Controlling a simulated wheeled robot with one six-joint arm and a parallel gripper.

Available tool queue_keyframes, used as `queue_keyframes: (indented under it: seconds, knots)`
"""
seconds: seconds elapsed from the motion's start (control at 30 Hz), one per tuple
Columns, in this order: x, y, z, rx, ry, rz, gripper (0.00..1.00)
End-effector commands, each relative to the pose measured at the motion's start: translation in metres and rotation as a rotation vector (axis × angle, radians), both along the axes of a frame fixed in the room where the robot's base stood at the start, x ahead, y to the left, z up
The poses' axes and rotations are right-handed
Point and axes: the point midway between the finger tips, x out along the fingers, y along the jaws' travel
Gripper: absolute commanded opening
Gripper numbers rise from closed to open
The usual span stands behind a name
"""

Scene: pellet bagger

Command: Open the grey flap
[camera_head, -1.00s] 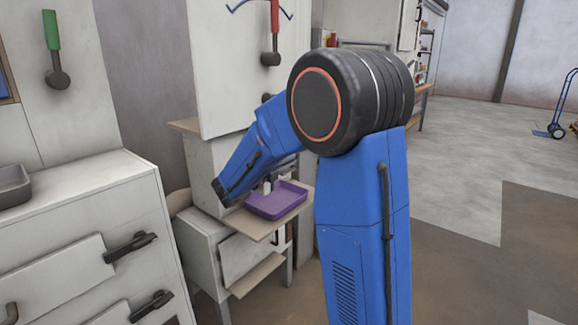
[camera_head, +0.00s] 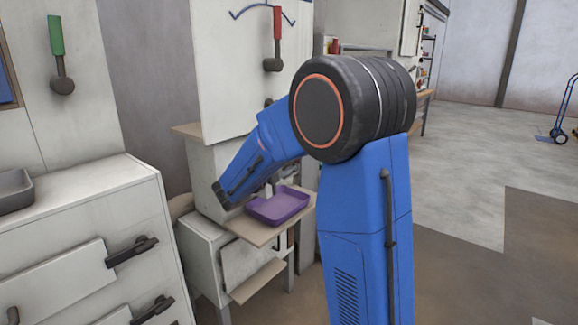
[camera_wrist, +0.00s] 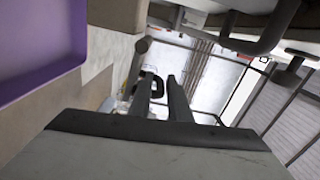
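My gripper (camera_wrist: 160,85) shows in the wrist view as two dark fingers with a gap between them and nothing seen held. In the head view it is mostly hidden behind my blue forearm, close to the front of the white machine (camera_head: 236,75), above the purple tray (camera_head: 278,207). The tray sits on a small wooden shelf and also shows at the upper left of the wrist view (camera_wrist: 40,40). I cannot pick out the grey flap with certainty in either view. The machine front behind my forearm is hidden.
A white cabinet (camera_head: 90,220) with dark handles stands at the left, with a grey tray (camera_head: 14,190) on top. A red-handled lever (camera_head: 277,40) and a green-handled lever (camera_head: 58,50) are on upright panels. The floor at the right is open, with a blue hand truck (camera_head: 562,120) far back.

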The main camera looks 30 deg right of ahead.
Motion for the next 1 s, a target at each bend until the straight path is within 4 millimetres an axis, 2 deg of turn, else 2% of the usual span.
queue_keyframes:
  seconds: [0.17,0.37,1.0]
  knots:
    - [-0.001,0.001,0.0,0.0,-0.001,0.0,0.17]
    - [-0.006,0.019,0.001,0.0,-0.001,0.002,0.17]
    - [-0.043,0.121,0.0,0.0,0.0,0.003,0.17]
